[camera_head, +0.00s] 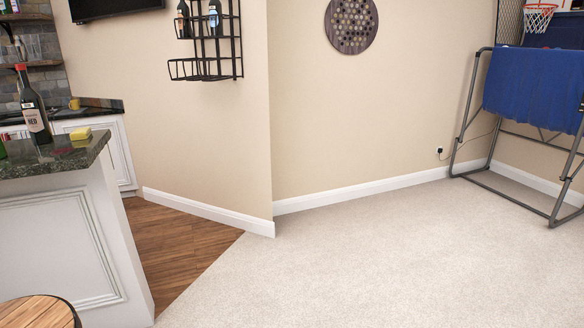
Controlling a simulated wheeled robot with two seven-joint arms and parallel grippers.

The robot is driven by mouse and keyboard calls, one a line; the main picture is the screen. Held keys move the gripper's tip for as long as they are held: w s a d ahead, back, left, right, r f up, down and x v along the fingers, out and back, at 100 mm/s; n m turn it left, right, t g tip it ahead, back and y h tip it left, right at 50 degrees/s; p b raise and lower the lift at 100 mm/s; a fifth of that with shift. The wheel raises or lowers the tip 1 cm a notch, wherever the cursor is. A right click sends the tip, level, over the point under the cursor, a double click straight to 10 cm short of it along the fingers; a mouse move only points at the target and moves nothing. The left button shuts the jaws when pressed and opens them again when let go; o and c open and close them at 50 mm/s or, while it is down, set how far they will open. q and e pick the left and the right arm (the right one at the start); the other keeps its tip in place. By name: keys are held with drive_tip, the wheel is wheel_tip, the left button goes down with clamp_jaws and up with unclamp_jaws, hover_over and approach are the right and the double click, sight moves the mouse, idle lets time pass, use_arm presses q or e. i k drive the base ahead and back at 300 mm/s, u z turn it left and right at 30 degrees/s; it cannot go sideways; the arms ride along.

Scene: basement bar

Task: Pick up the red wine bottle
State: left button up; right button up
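A dark wine bottle (36,116) with a red cap and a pale label reading RED stands upright near the back edge of the dark stone bar counter (40,160), at the left of the head view. A yellow block, perhaps a sponge (80,134), lies on the counter to its right. Neither of my grippers shows in this view, and nothing touches the bottle.
A round wooden stool top (38,313) stands at the bottom left, in front of the white counter side (62,245). A wall rack (212,42) holds bottles. A basketball arcade frame (470,115) stands far right. The carpet (370,255) is clear.

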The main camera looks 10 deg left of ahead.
sight(32, 105)
drive_tip(key=u, duration=0.25)
drive_tip(key=i, duration=2.25)
drive_tip(key=u, duration=0.85)
drive_tip(key=i, duration=1.65)
drive_tip(key=u, duration=2.25)
drive_tip(key=i, duration=0.9)
drive_tip(key=u, duration=0.75)
